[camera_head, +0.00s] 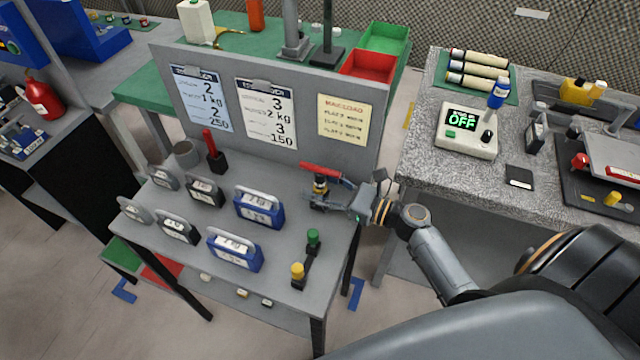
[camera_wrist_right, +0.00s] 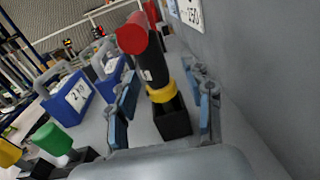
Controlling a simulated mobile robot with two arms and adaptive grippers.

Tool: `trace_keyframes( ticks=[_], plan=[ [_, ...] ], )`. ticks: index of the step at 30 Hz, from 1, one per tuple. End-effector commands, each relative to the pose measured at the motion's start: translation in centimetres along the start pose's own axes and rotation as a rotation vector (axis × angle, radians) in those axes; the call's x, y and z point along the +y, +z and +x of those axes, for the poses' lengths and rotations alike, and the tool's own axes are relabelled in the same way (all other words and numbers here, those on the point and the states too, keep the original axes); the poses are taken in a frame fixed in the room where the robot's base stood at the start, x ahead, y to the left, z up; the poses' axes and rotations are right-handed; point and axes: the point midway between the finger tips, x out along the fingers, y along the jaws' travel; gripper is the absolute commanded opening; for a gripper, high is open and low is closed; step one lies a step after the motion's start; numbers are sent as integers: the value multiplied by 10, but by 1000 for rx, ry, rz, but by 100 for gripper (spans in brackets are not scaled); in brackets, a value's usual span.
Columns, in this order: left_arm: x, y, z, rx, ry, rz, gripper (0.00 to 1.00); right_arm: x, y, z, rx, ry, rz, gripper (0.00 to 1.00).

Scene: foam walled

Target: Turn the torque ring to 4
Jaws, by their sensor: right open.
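A black upright tool (camera_head: 320,184) with a red handle stands on the grey bench by the upright panel. The right wrist view shows its red end (camera_wrist_right: 132,38), dark body, yellow ring (camera_wrist_right: 161,93) and black holder (camera_wrist_right: 173,120). I take the yellow ring to be the torque ring; no number on it is legible. My right gripper (camera_head: 324,193) is at this tool. In the right wrist view my right gripper (camera_wrist_right: 165,108) is open, with one finger on each side of the ring and holder and visible gaps. My left gripper is not in view.
The panel (camera_head: 355,88) carries printed sheets and rises close behind the tool. Blue weights (camera_head: 258,208) and grey weights (camera_head: 160,178) stand to the left. A side table holds a display reading OFF (camera_head: 461,120).

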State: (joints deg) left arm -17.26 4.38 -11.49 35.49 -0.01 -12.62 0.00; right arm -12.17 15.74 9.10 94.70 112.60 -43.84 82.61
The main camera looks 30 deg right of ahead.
Motion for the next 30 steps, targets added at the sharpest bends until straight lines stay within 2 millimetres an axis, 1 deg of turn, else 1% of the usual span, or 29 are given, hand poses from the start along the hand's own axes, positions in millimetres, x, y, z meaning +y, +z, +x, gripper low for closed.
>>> trace_keyframes(
  ticks=[5,6,8,9,11,12,13,19,23,30],
  plan=[
    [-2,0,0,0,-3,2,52,0,0,0,0,0,0,52],
    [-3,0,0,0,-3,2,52,0,0,0,0,0,0,44],
    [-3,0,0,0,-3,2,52,0,0,0,1,0,0,31],
    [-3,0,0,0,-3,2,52,0,0,0,1,0,0,23],
    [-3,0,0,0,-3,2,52,0,0,0,1,0,0,11],
    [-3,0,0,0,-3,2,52,0,0,0,1,0,0,3],
    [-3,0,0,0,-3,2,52,0,0,0,1,0,0,0],
    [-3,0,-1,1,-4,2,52,0,0,0,0,-11,1,0],
    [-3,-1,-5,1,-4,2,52,1,0,-1,1,-49,3,0],
    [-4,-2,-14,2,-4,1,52,2,0,-1,0,-197,7,0]
  ],
)
